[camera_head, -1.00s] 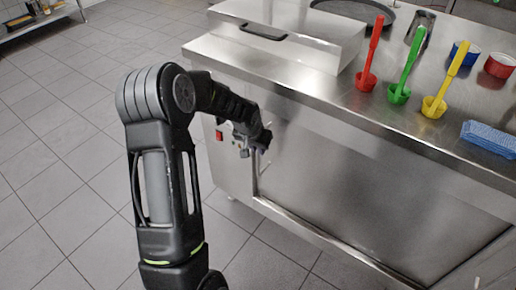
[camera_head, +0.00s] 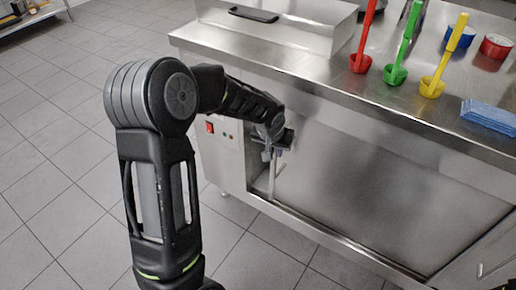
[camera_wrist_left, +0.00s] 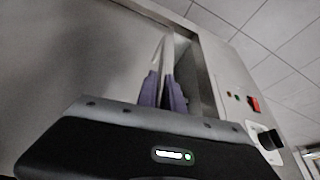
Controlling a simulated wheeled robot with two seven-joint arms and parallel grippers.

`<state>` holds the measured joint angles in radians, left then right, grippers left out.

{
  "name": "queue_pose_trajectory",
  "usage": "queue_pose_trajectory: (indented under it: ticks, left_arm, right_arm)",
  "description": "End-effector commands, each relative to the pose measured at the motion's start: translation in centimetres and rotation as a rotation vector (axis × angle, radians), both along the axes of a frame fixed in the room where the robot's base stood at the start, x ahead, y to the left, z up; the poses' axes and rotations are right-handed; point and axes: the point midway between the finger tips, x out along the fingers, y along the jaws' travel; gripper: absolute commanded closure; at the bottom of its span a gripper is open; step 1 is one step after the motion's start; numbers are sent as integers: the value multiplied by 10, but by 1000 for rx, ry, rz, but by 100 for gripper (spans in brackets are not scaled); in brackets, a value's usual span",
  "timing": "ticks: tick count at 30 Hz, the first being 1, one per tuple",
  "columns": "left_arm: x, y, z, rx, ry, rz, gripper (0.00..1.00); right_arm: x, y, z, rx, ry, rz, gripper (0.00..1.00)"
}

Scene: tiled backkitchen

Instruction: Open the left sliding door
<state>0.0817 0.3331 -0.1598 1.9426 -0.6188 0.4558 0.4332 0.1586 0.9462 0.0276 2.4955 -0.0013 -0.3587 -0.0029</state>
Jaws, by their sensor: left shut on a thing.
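The left sliding door (camera_head: 350,185) is a brushed steel panel in the front of the steel counter. A pale upright handle (camera_head: 271,180) runs along its left edge. My left gripper (camera_head: 270,152) is shut on this handle near its upper part. In the left wrist view the purple fingers (camera_wrist_left: 163,92) close around the handle (camera_wrist_left: 160,55). A narrow gap shows between the door's edge and the cabinet frame (camera_wrist_left: 212,85), so the door stands slightly open. My forearm hides part of the cabinet. My right gripper is not in view.
On the counter top (camera_head: 300,62) stand red (camera_head: 361,62), green (camera_head: 396,74) and yellow (camera_head: 432,86) ladle-like tools, with blue cloths (camera_head: 490,117) to the right. A red switch (camera_head: 210,127) sits on the panel left of the door. The tiled floor (camera_head: 50,150) at left is clear.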

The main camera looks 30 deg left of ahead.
Motion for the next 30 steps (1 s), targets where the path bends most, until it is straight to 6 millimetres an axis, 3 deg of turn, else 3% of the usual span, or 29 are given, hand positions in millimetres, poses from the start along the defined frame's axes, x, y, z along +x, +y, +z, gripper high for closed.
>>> queue_pose_trajectory:
  ticks: [1,3,15,22,30]
  left_arm:
    - [2,-23,-8,-1,-4,-15,100]
    - [2,-47,-9,-1,-3,-14,100]
    - [3,-191,-6,-1,0,-11,100]
    - [5,-273,-3,1,1,-11,100]
    - [6,-365,0,1,2,-8,100]
  right_arm:
    - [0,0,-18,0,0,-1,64]
    - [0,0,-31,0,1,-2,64]
    - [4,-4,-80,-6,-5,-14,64]
    - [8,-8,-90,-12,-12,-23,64]
    - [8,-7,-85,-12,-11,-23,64]
